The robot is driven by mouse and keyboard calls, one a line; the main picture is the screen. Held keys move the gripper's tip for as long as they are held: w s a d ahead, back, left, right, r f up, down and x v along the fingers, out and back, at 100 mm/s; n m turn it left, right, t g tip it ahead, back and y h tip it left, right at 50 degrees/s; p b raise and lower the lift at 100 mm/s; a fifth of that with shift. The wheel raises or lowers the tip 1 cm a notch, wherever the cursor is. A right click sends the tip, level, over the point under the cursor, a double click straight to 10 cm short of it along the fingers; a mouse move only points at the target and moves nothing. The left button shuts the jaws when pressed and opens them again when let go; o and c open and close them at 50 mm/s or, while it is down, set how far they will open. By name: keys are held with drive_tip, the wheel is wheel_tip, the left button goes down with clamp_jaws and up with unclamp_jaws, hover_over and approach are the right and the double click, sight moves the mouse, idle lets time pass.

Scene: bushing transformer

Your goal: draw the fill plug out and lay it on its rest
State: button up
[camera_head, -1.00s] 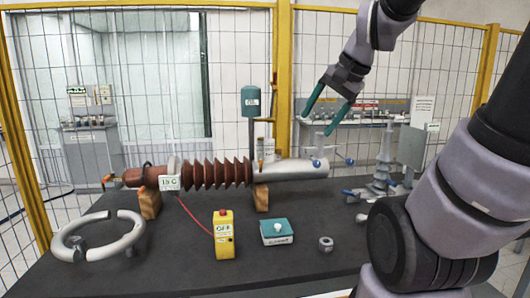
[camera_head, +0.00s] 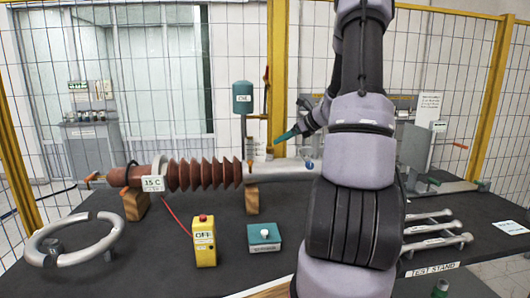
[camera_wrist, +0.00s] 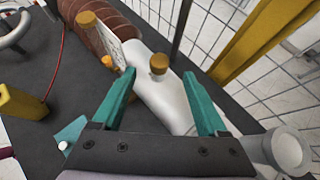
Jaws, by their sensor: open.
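An upright brown-orange cap, apparently the fill plug (camera_wrist: 159,66), sits on top of the pale cylindrical end of the bushing (camera_wrist: 158,98) in the wrist view. The pale cylinder (camera_head: 285,169) also shows in the head view, partly behind my arm. My gripper (camera_wrist: 159,76) is open and empty, its two teal fingers apart on either side of the plug in the wrist view; contact is not visible. In the head view one teal finger of my gripper (camera_head: 285,136) shows above the cylinder. I cannot tell which thing is the plug's rest.
A teal block with a white knob (camera_head: 264,239) and a yellow OFF box (camera_head: 204,241) stand in front of the bushing. A split grey ring (camera_head: 108,247) lies at left. A teal canister (camera_head: 242,97) stands on a post behind. Grey rods (camera_head: 435,230) lie at right.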

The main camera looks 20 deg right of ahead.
sight(270, 148)
drive_tip(key=x, duration=0.8)
drive_tip(key=shift+w+a+f, duration=0.1)
drive_tip(key=shift+w+f, duration=0.1)
drive_tip(key=shift+f, duration=0.15)
clamp_jaws()
